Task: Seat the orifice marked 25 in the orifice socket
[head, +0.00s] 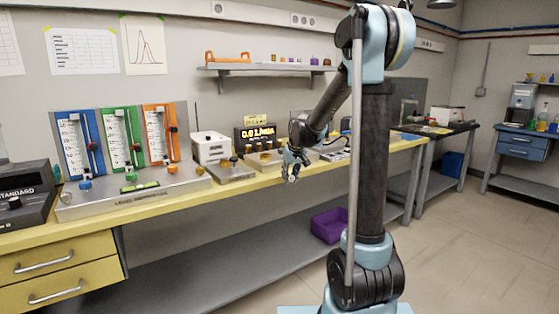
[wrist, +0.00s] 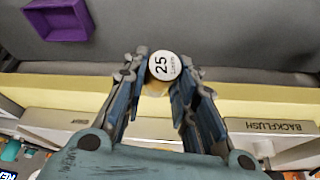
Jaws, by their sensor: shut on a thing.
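The orifice marked 25 (wrist: 163,66) shows in the wrist view as a small round piece with a white face and black print. My gripper (wrist: 162,78) is shut on it, one finger on each side, with the printed face toward the camera. In the head view my gripper (head: 292,168) hangs at the front edge of the yellow bench, right of the display instrument. The orifice is too small to make out there. I cannot tell for sure which part is the orifice socket.
The yellow bench (head: 219,189) carries a flowmeter panel (head: 135,183), a white box (head: 211,147) and an orange-lit display (head: 256,136) behind my gripper. A label reading BACKFLUSH (wrist: 274,127) shows in the wrist view. A purple bin (head: 326,232) stands on the lower shelf.

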